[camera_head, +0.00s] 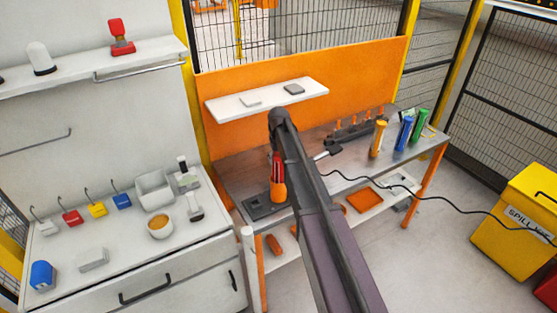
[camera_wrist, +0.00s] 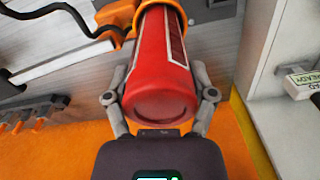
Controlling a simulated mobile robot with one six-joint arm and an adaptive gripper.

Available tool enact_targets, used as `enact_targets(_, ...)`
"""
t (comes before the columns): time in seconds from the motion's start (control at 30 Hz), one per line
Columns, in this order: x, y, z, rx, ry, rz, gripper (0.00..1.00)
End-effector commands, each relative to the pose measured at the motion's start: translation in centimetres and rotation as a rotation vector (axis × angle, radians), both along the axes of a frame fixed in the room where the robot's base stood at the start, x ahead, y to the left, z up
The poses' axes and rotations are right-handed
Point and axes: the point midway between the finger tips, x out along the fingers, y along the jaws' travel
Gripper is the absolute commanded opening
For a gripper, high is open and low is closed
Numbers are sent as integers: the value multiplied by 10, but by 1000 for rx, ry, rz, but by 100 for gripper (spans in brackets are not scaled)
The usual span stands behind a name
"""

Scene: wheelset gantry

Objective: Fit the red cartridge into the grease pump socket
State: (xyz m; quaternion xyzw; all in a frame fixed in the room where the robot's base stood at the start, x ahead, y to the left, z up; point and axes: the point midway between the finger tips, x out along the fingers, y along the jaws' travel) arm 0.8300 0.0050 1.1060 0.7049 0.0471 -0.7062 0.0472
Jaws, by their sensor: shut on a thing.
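The red cartridge (camera_wrist: 160,65) is between the two fingers of my gripper (camera_wrist: 160,95), which is shut on it. In the wrist view its far end meets the orange collar of the grease pump (camera_wrist: 120,14); how deep it sits in the socket is hidden. In the head view a red strip of the cartridge (camera_head: 277,160) shows beside my arm, roughly upright, directly above the orange pump body (camera_head: 279,188). The pump stands at the left of the metal bench, by a dark base plate (camera_head: 257,208). My arm hides most of the gripper there.
Yellow (camera_head: 378,138), blue (camera_head: 404,133) and green (camera_head: 420,125) cartridges stand at the bench's right. A dark rack with orange pegs (camera_head: 352,132) is behind. A white shelf (camera_head: 265,100) hangs above the bench. A black cable (camera_head: 440,203) crosses at the right.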

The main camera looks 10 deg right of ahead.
Motion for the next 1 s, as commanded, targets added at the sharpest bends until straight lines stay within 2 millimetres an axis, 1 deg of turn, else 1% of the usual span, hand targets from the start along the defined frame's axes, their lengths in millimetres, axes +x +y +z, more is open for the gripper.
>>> enact_targets(1.0,0,0,-19,0,0,0,11)
